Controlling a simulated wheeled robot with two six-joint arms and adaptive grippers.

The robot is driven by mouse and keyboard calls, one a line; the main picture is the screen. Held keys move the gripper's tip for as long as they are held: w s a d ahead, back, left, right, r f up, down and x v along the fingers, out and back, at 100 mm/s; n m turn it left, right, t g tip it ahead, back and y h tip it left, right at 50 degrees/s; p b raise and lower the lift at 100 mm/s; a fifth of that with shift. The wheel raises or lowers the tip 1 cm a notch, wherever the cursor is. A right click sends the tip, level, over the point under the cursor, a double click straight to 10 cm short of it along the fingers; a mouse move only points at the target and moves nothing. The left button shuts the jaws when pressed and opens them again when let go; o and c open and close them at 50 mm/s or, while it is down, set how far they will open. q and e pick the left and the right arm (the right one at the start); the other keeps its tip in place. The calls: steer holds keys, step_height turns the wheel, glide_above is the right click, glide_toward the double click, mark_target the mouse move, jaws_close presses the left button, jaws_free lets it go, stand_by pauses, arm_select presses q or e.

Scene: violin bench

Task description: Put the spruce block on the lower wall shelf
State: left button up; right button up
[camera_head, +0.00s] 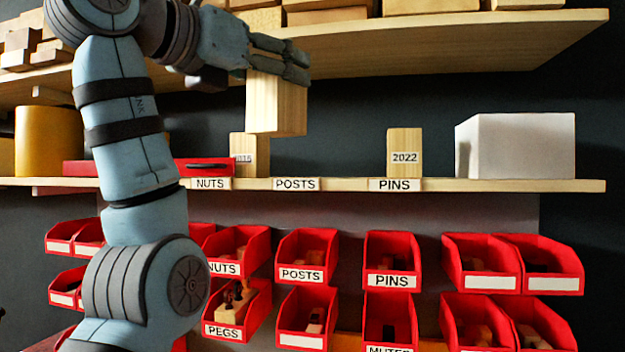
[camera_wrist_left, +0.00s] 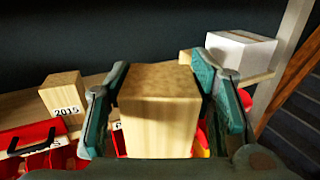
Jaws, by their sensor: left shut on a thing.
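The spruce block (camera_head: 275,105) is a pale wooden block held upright in my left gripper (camera_head: 280,64), which is shut on its upper part. It hangs a little above the lower wall shelf (camera_head: 345,185), over the stretch near the POSTS label. In the left wrist view the block (camera_wrist_left: 158,120) sits between the two fingers (camera_wrist_left: 165,100). The gap between its bottom and the shelf shows in the head view. My right gripper is not in view.
On the lower shelf, a block marked 2015 (camera_wrist_left: 62,95) stands left, beside a red case (camera_head: 205,167). A block marked 2022 (camera_head: 404,153) and a white box (camera_head: 515,147) stand right. The upper shelf (camera_head: 430,45) is close above. Red bins (camera_head: 308,255) hang below.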

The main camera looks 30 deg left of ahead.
arm_select(q)
steer(key=shift+w+r, duration=0.1)
steer(key=shift+r, duration=0.25)
steer(key=w+a+p, duration=0.3)
steer(key=w+p, duration=0.1)
steer(key=w, duration=0.5)
steer(key=w+a+p, duration=0.2)
steer(key=w+p, duration=0.3)
steer(key=w, duration=0.4)
steer(key=shift+y, duration=0.3)
steer(key=f, duration=0.3)
steer(key=f+b, duration=0.1)
steer(key=f, duration=0.2)
steer(key=shift+w+a+f, duration=0.1)
steer(key=shift+a+f, duration=0.1)
steer(key=shift+w+a+f, duration=0.1)
steer(key=shift+w+f, duration=0.15)
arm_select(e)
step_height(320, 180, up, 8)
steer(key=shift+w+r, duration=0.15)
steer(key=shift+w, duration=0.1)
arm_select(q)
steer(key=shift+f, duration=0.1)
steer(key=o, duration=1)
steer(key=shift+s, duration=0.1)
steer(key=shift+o, duration=0.4)
